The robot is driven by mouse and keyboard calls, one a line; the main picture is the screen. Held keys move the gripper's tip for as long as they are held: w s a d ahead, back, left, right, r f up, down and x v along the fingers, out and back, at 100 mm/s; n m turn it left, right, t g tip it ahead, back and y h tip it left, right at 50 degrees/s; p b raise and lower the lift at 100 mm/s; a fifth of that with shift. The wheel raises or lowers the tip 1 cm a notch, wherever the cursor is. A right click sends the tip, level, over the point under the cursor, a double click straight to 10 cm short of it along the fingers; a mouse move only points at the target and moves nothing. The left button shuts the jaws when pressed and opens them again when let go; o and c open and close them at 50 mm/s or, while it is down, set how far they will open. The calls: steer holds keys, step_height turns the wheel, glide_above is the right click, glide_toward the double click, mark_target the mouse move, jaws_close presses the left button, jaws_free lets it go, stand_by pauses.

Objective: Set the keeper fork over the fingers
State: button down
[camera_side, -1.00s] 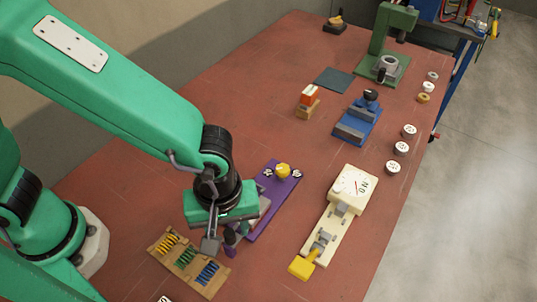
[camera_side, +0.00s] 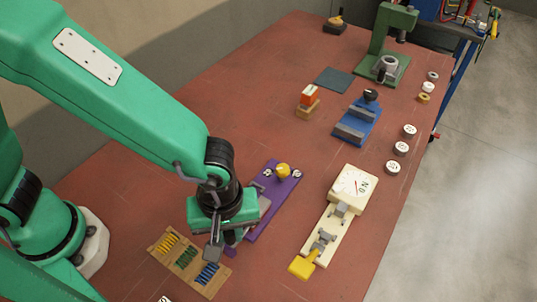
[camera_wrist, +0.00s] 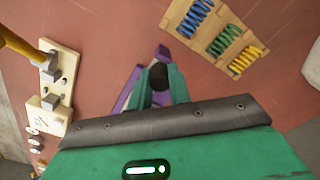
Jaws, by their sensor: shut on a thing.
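My gripper (camera_side: 222,246) is low over the near end of a long purple base (camera_side: 272,200), just beyond the coil rack. In the wrist view my gripper (camera_wrist: 159,82) is shut on a dark rounded part (camera_wrist: 158,76), which looks like a handle at the purple base's end. The purple base (camera_wrist: 122,100) shows beside the fingers there. A yellow knob (camera_side: 283,170) stands at its far end. A cream unit (camera_side: 316,245) with a dial box (camera_side: 354,190), grey clips (camera_side: 323,240) and a yellow handle (camera_side: 301,267) lies to the right. I cannot tell which part is the keeper fork.
A wooden rack (camera_side: 160,246) of yellow, green and blue coils lies close to the left of my gripper. A blue fixture (camera_side: 357,122), an orange-and-white box (camera_side: 309,95) and a green press (camera_side: 384,70) stand farther back. Several round pieces line the right edge.

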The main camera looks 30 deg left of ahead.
steer(key=shift+w, duration=2.05)
steer(key=c, duration=1.3)
jaws_free()
steer(key=shift+r, duration=0.1)
steer(key=shift+r, duration=0.15)
step_height(320, 180, up, 7)
steer(key=shift+r, duration=0.2)
